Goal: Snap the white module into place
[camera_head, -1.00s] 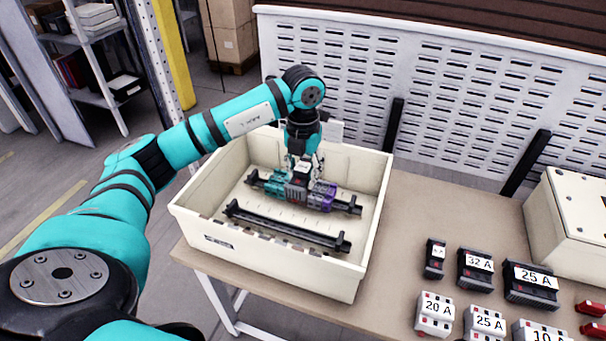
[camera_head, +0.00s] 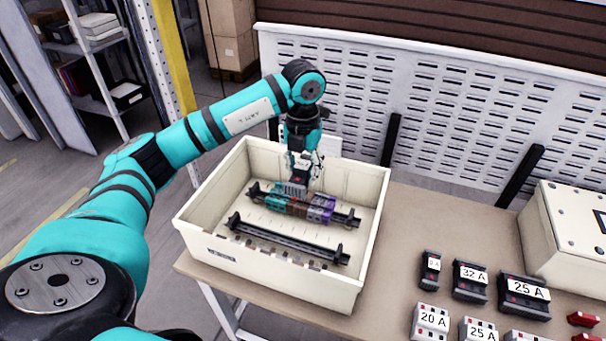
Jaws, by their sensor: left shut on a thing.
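My left gripper (camera_head: 303,170) reaches down into the cream bin and is shut on a greyish module (camera_head: 293,188). Its shade makes it hard to tell whether this is the white module. The held module is just above the back rail (camera_head: 343,219), over the row of modules there. That row shows teal modules (camera_head: 273,199) at its left, brownish ones (camera_head: 298,210) in the middle and purple ones (camera_head: 320,210) at its right. The held module partly hides the row's back. My right gripper is out of view.
The bin (camera_head: 265,275) has high walls around the rails. A second, empty black rail (camera_head: 285,243) lies in front. On the table to the right are dark modules (camera_head: 470,280) and white modules (camera_head: 430,320), beside a cream box (camera_head: 575,235).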

